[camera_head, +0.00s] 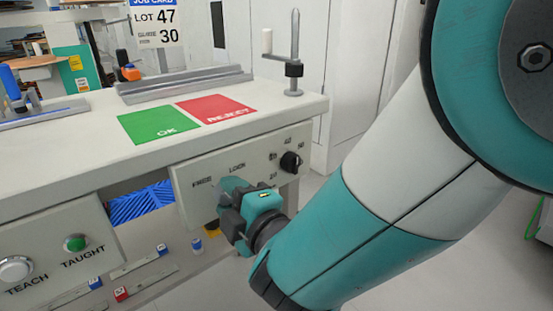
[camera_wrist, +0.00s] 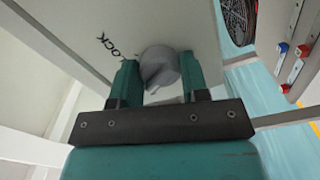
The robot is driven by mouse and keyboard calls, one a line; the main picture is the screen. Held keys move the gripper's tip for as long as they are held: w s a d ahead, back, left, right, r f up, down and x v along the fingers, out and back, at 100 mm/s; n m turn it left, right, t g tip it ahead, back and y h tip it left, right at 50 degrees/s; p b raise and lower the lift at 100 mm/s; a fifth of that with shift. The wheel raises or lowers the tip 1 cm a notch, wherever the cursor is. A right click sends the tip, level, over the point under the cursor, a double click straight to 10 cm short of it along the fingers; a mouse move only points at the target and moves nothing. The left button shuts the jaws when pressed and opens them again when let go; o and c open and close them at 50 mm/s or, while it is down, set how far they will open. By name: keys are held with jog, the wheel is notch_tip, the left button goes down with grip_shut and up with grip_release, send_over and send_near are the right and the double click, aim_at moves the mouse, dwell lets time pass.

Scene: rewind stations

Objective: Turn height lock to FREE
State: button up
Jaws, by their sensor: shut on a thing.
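The height lock knob (camera_wrist: 161,66) is a round grey knob on the pale panel (camera_head: 183,178), below the words FREE and LOCK. My gripper (camera_head: 232,203) reaches the panel from the front right. In the wrist view its two teal fingers (camera_wrist: 158,75) stand on either side of the knob and are shut on it. The word LOCK shows upside down and slanted, up and left of the knob. In the head view my gripper hides most of the knob. I cannot tell for sure which label the knob points to.
A black selector dial (camera_head: 290,162) sits on the same panel to the right. Above are the green OK mat (camera_head: 158,122), the red REJECT mat (camera_head: 216,109) and a crank post (camera_head: 294,60). TEACH (camera_head: 15,268) and TAUGHT (camera_head: 76,242) buttons are at left. A blue ribbed bin (camera_head: 140,203) is below.

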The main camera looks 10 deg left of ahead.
jog(key=shift+n+p, duration=0.4)
jog(key=shift+n, duration=1.3)
jog(key=o, duration=0.9)
